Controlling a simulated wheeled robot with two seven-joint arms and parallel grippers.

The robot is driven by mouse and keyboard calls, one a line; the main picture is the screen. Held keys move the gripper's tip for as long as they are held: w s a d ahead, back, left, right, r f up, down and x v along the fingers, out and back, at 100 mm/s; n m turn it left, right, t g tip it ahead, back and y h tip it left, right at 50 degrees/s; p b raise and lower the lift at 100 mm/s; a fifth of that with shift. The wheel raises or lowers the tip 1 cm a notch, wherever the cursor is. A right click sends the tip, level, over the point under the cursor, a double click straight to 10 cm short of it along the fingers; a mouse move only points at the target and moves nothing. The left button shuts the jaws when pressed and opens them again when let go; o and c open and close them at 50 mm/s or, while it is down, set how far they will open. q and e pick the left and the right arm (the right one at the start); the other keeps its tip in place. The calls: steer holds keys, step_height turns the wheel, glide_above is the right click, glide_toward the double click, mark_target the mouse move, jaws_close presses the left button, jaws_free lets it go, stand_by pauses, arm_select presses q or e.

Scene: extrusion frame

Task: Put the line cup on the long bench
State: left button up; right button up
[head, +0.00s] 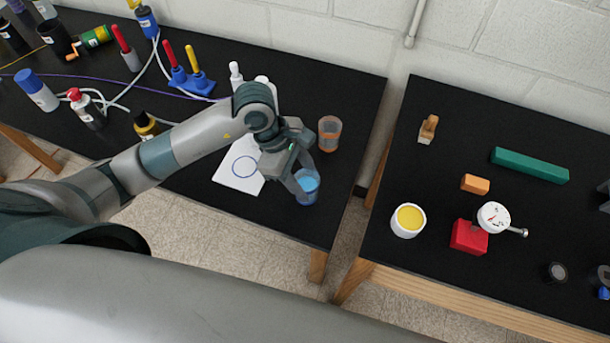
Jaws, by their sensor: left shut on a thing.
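My left gripper (301,180) is shut on a clear cup with blue contents (308,188), near the front right of the left black bench (340,85). I cannot tell whether the cup touches the bench top. Another clear cup with orange-brown contents (329,134) stands upright just behind and right of it, apart from the gripper. No line mark is readable on either cup, so I cannot tell by a mark which is the line cup. A second black bench (450,130) stands to the right, cut off by the picture edge. My right gripper is not in view.
A white sheet with a drawn circle (240,180) lies left of the gripper. Bottles and a blue stand with handles (191,81) crowd the left bench. The right bench holds a yellow-filled white cup (408,220), a red block with gauge (469,238) and a green bar (530,165).

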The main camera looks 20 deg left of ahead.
arm_select(q)
steer(key=shift+f, duration=0.2)
steer(key=shift+f, duration=0.1)
steer(key=o, duration=1)
steer(key=shift+o, duration=0.2)
steer(key=shift+r, duration=0.2)
steer(key=shift+a+r, duration=0.1)
steer(key=shift+r, duration=0.05)
steer(key=b+v, duration=0.3)
steer(key=v, duration=0.8)
steer(key=shift+r, duration=0.35)
